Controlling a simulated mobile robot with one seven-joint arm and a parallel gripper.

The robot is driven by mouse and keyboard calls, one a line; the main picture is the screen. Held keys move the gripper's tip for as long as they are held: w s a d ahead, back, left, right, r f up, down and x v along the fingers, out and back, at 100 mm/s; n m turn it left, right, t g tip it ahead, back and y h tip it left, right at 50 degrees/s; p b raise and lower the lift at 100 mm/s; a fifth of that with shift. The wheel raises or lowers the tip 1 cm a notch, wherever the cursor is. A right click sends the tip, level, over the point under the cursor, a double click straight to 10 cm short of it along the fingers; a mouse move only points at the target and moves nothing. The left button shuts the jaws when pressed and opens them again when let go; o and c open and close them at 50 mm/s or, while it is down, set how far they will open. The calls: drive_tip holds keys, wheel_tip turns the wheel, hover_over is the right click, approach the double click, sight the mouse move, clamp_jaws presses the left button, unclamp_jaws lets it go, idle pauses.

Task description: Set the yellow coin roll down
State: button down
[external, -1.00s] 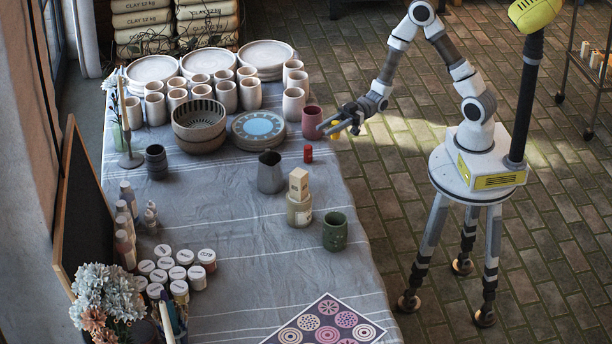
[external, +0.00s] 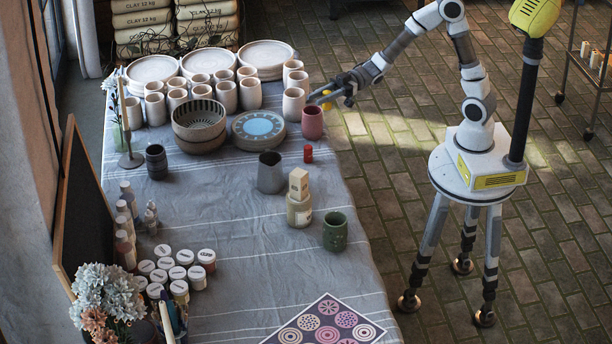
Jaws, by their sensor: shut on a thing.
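My gripper (external: 324,94) is at the upper middle of the external view, just above and right of a pinkish-red cup at the table's right edge. It is shut on the yellow coin roll (external: 327,105), which shows as a small yellow patch between and below the fingers. The roll is held in the air, and the fingers hide part of it. A small red roll (external: 308,154) stands upright on the grey tablecloth, below the pinkish-red cup (external: 312,122).
Cream cups (external: 293,106) stand close left of my gripper. A blue-centred plate stack (external: 259,130), grey pitcher (external: 270,173), jar with wooden blocks (external: 299,209) and green cup (external: 335,231) stand nearby. Cloth near the table's right edge (external: 338,190) is bare.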

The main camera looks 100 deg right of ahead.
drive_tip(key=w+a+r+m+h, duration=0.1)
drive_tip(key=w+a, duration=0.2)
drive_tip(key=a, duration=0.4)
drive_tip(key=w+a+r+t+h, duration=0.1)
drive_tip(key=w+a, duration=0.2)
drive_tip(key=a, duration=0.3)
drive_tip(key=w+a+r+m, duration=0.1)
drive_tip(key=w+a, duration=0.2)
drive_tip(key=a, duration=0.4)
drive_tip(key=s+a+f, duration=0.1)
drive_tip(key=s+a, duration=0.2)
drive_tip(key=a, duration=0.6)
drive_tip(key=s+a+f+b, duration=0.1)
drive_tip(key=s+a+f, duration=0.15)
drive_tip(key=a, duration=0.65)
drive_tip(key=s+a+f, duration=0.1)
drive_tip(key=s+a, duration=0.2)
drive_tip(key=a, duration=0.5)
drive_tip(key=f+b, duration=0.1)
drive_tip(key=f, duration=0.8)
drive_tip(key=f+b, duration=0.1)
drive_tip(key=f, duration=0.8)
drive_tip(key=shift+w, duration=0.2)
drive_tip(key=shift+f+b, duration=0.45)
drive_tip(key=shift+f, duration=1.3)
